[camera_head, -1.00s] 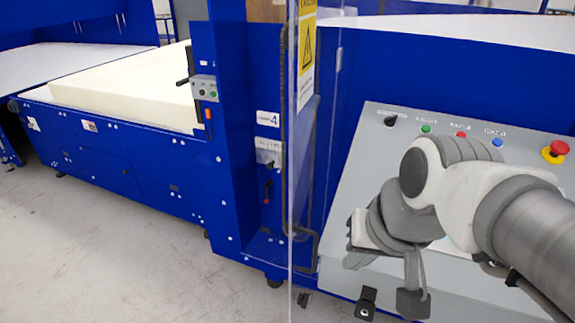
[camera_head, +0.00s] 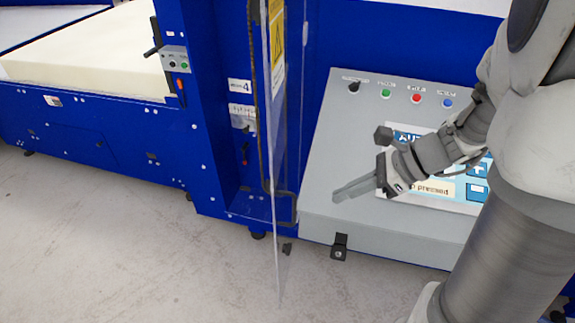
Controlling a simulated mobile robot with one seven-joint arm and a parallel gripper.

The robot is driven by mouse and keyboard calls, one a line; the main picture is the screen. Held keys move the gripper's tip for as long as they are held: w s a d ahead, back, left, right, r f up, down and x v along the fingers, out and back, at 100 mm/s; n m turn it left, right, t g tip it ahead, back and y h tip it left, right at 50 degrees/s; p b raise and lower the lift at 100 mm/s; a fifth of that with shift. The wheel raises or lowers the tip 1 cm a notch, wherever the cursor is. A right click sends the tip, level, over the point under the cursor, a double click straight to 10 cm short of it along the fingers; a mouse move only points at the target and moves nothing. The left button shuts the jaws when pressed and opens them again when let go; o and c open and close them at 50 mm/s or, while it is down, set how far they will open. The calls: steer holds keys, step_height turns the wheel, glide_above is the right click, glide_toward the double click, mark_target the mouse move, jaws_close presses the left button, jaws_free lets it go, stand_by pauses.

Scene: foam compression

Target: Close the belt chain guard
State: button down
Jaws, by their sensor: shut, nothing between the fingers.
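A clear panel with a yellow warning sign (camera_head: 277,45), which looks like the guard (camera_head: 279,215), stands upright in the middle of the head view. It is seen nearly edge-on and juts towards me from the blue machine, so it appears swung open. My gripper (camera_head: 341,195) is to the right of the panel, in front of the grey control console. Its fingers are together and empty, pointing left towards the panel. A gap shows between the fingertips and the panel. I cannot tell their difference in depth.
The grey console (camera_head: 325,215) has a switch, coloured buttons and a screen (camera_head: 440,190), partly hidden by my arm. A black latch-like bracket (camera_head: 339,246) is on its front edge. A foam block (camera_head: 90,55) lies on the machine at left. The floor (camera_head: 130,240) at front left is clear.

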mark_target(277, 212)
steer(key=x, duration=0.4)
steer(key=a+r+x, duration=0.1)
steer(key=x, duration=0.7)
steer(key=shift+w+a+r, duration=0.15)
steer(key=shift+a+r, duration=0.2)
steer(key=shift+w+a, duration=0.15)
steer(key=shift+a, duration=0.2)
steer(key=shift+a, duration=0.15)
